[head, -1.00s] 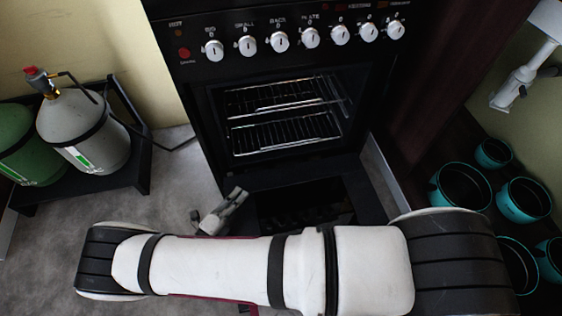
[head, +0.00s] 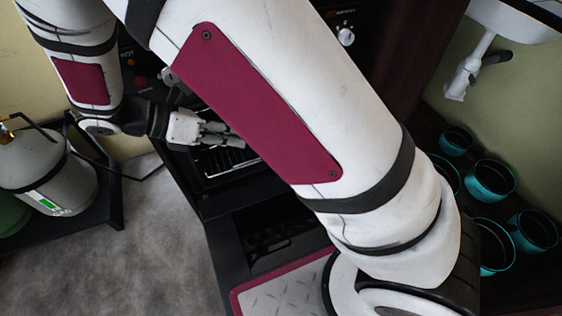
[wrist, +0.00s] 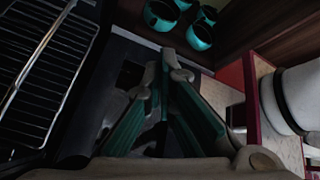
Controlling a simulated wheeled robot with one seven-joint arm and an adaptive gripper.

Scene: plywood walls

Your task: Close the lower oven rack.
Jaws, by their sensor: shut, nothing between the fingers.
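The black oven (head: 215,208) stands in front of me, largely covered by my arm in the head view. A wire rack (head: 225,162) shows through the opening just below my gripper (head: 238,138); I cannot tell there how far it is out. In the wrist view, wire racks (wrist: 48,75) lie to the left of my gripper (wrist: 165,62), with their bars and front rail in sight. I cannot tell which level is the lower. My gripper's fingers are together and hold nothing. They appear apart from the racks, at the oven's mouth.
Below the oven cavity, a dark open compartment (head: 268,222) juts toward me. A grey gas cylinder (head: 50,175) stands on a black stand at the left. Teal pots (head: 490,180) sit on a dark shelf at the right. The grey floor (head: 150,250) at front left is clear.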

